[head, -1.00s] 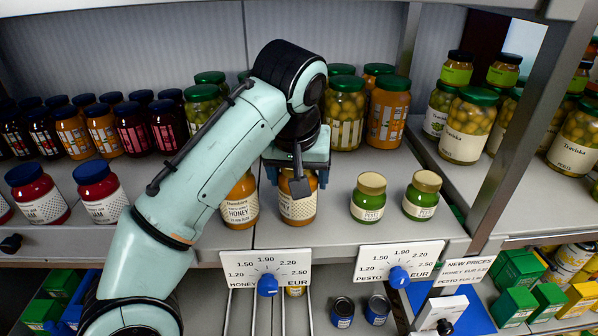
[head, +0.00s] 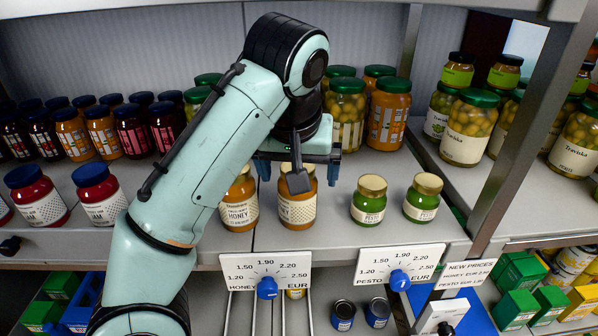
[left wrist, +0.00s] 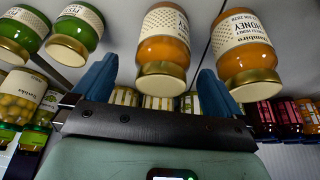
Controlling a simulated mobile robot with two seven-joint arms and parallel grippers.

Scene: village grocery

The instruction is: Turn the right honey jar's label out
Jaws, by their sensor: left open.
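The right honey jar (head: 297,211) stands upright on the shelf near its front edge, with gold lid and amber honey. In the head view, mostly the dotted side of its label faces front. In the left wrist view the same jar (left wrist: 163,48) appears upside down, with part of the word HONEY towards the right. The left honey jar (head: 239,211) stands beside it, its HONEY lettering facing front. My left gripper (head: 299,167) is open at the right jar, its blue fingers spread wide on either side and apart from it. My arm hides part of the shelf. My right gripper is not in view.
Two pesto jars (head: 369,205) stand to the right, with bare shelf around them. Red jam jars (head: 99,200) stand to the left. Price dials (head: 267,286) hang along the front edge.

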